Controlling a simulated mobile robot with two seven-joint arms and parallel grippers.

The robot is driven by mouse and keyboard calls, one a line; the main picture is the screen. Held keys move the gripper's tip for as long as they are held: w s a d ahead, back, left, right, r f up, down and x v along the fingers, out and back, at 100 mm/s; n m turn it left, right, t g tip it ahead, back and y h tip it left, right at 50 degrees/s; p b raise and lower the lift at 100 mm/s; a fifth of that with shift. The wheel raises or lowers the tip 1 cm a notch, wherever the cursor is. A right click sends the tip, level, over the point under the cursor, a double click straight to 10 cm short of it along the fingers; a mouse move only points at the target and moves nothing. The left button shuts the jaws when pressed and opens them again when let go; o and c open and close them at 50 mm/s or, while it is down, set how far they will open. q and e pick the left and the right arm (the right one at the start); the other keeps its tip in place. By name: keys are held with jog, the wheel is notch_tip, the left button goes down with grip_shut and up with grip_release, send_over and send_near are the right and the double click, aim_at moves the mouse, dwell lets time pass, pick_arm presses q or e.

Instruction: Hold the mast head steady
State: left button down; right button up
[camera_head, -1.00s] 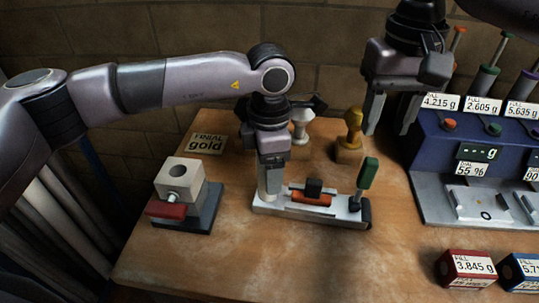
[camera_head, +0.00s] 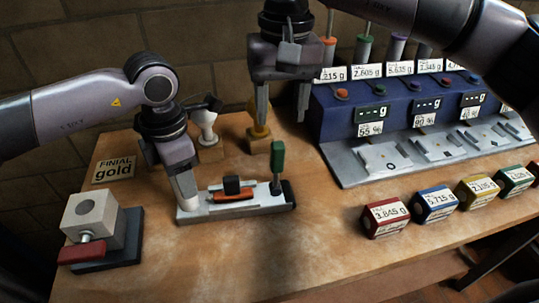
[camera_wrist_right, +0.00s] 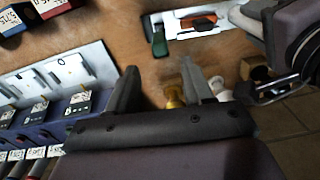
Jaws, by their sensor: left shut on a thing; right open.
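The long pale fixture that I take for the mast head (camera_head: 262,200) lies on the wooden bench, with an orange bar, a black block and an upright green handle. It also shows in the right wrist view (camera_wrist_right: 180,34). My left gripper (camera_head: 188,203) is shut at its left end; the fingers hide the exact hold. My right gripper (camera_head: 283,116) is open and empty, above and just right of the gold finial (camera_head: 258,122). In the right wrist view the gold finial (camera_wrist_right: 173,95) shows between the open fingers. A white finial (camera_head: 207,124) stands left of it.
A grey block with a red handle (camera_head: 92,220) stands at front left. A "FINIAL gold" sign (camera_head: 114,168) lies behind it. A blue weighing rack (camera_head: 345,115) fills the back right. Several labelled boxes (camera_head: 386,217) line the right front. The front middle of the bench (camera_head: 275,255) is clear.

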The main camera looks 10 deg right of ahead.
aim_at(278, 157)
notch_tip(278, 157, down, 11)
jog(key=shift+a+r, duration=0.1)
dwell(0.3)
grip_shut()
